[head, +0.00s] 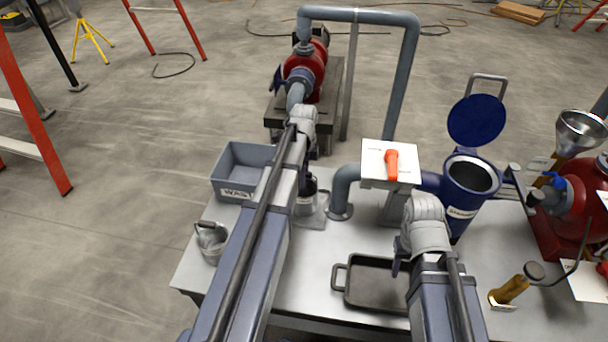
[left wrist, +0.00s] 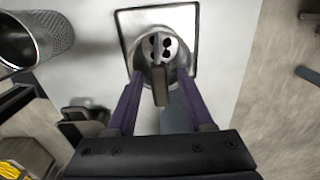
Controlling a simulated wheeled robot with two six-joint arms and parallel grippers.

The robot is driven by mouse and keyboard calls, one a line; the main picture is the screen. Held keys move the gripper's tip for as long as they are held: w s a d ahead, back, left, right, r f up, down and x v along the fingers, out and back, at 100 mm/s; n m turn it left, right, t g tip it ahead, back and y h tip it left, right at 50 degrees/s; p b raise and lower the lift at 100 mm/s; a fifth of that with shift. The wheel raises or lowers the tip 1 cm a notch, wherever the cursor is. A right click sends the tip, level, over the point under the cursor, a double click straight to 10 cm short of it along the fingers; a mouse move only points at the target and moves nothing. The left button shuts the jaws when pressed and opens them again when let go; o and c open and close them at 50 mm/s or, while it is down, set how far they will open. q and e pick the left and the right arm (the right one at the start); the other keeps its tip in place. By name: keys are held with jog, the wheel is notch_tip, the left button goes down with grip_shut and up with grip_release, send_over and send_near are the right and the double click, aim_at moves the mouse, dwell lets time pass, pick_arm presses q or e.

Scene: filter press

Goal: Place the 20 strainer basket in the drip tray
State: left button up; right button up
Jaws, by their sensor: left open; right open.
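A small metal basket (head: 211,242) with a handle stands at the table's left edge. A perforated metal cylinder (left wrist: 40,38) shows at the left wrist view's upper left. My left gripper (left wrist: 160,76) is open, its fingers either side of a metal cup-like piece (left wrist: 146,52) with dark holes and an upright bar, on a square plate (left wrist: 191,14). Contact cannot be told. The black drip tray (head: 375,300) lies empty at the front. My right gripper (head: 397,266) is above its right part, mostly hidden. No number 20 is readable.
A grey bin (head: 232,187) labelled waste stands at the table's back left. Behind the drip tray are a pipe (head: 343,190), a panel with an orange handle (head: 391,163) and an open blue strainer housing (head: 468,190). A brass-coloured handle piece (head: 510,290) stands on the right.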

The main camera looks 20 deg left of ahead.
pick_arm(q)
jog(key=shift+r, duration=0.1)
notch_tip(320, 180, up, 12)
jog(key=p, duration=1.2)
jog(key=s+d+n, duration=0.5)
jog(key=s+d, duration=0.4)
jog(key=d, duration=0.3)
jog(key=s+d+n+y, duration=0.1)
jog(key=s+d+n, duration=0.5)
jog(key=s+d, duration=0.4)
jog(key=shift+d, duration=1.1)
jog(key=shift+a+r, duration=0.1)
